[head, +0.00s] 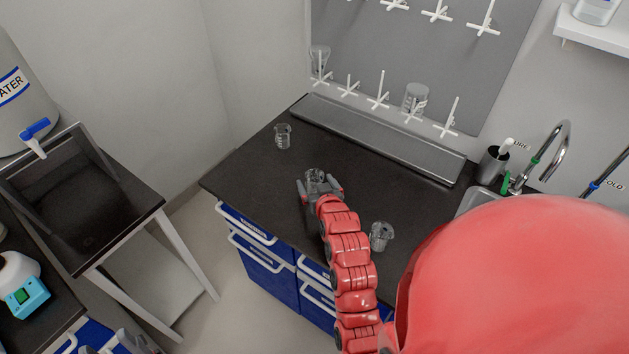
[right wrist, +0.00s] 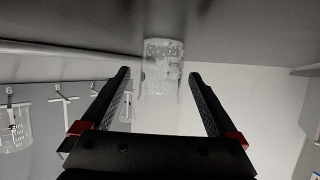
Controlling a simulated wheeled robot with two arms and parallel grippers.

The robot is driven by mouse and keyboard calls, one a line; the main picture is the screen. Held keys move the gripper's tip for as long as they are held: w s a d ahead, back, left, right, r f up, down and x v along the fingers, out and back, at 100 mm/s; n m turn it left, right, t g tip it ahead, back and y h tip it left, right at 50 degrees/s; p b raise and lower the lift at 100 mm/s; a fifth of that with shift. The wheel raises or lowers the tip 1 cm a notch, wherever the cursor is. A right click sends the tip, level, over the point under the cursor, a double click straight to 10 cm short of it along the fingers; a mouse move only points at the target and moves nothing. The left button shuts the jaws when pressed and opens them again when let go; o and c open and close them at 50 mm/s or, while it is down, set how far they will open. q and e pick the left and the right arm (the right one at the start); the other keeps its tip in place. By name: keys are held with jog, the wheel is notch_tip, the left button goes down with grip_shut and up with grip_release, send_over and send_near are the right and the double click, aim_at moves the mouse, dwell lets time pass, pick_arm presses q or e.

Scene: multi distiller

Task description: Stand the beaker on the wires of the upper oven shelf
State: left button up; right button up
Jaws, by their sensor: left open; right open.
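Three clear glass beakers stand on the black counter: a far-left beaker (head: 282,136), a middle beaker (head: 315,176) and a near-right beaker (head: 381,237). My right gripper (head: 319,188) is open at the middle beaker, with a finger on either side of it. In the right wrist view the beaker (right wrist: 162,72) appears inverted between the open fingertips (right wrist: 159,76), with gaps on both sides. My left gripper (head: 132,344) is only partly visible at the bottom edge, open, away from the counter. The oven and its shelves are not in view.
A pegboard drying rack (head: 350,40) behind the counter holds more glassware, with a grey tray (head: 380,135) below. A sink tap (head: 545,150) stands right. A water tank (head: 20,95) and side table (head: 130,205) stand left. The counter's left part (head: 245,180) is clear.

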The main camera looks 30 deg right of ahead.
jog(key=shift+x, duration=0.95)
jog(key=shift+c, duration=0.3)
grip_shut()
